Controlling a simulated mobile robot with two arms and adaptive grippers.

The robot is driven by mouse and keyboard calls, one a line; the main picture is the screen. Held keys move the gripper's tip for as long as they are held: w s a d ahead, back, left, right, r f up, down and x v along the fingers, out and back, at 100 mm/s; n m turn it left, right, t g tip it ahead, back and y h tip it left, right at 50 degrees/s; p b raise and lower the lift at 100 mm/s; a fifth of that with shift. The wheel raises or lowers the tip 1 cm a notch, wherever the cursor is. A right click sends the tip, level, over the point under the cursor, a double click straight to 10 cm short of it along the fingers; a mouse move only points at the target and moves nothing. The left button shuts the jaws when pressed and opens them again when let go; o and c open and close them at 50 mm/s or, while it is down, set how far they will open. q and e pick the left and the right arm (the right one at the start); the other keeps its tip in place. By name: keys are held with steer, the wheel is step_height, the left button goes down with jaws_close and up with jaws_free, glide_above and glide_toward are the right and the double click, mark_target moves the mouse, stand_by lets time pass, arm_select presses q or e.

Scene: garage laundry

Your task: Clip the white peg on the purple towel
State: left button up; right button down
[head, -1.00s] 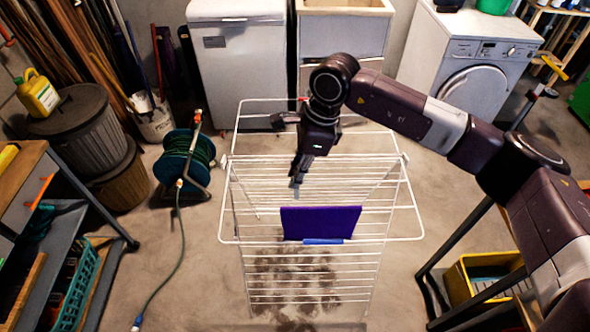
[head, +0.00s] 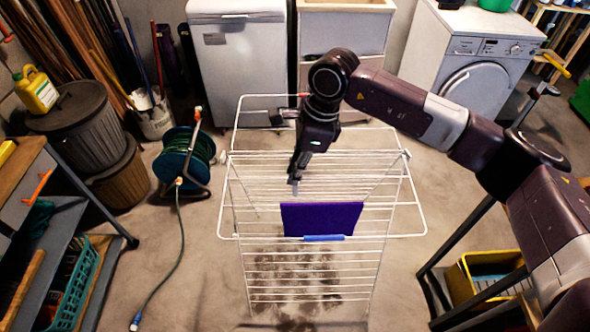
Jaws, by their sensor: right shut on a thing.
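The purple towel (head: 321,219) hangs over a bar of the white drying rack (head: 421,207), near its front. A blue strip (head: 324,238) shows along the towel's lower edge. My right gripper (head: 296,176) is over the rack, above and just behind the towel's left end, pointing down. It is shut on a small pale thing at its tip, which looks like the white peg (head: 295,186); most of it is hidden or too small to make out. The gripper and the towel look apart. My left gripper is not in view.
A green hose reel (head: 186,160) stands left of the rack, its hose running along the floor. A washing machine (head: 470,60) and a white appliance (head: 240,70) stand behind. A yellow crate (head: 462,285) is at the lower right. Floor around the rack is mostly clear.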

steer(key=shift+f+b, duration=1.2)
steer(key=shift+f, duration=0.3)
steer(key=shift+f+b, duration=3.7)
steer(key=c, duration=1.8)
jaws_free()
steer(key=shift+r, duration=0.1)
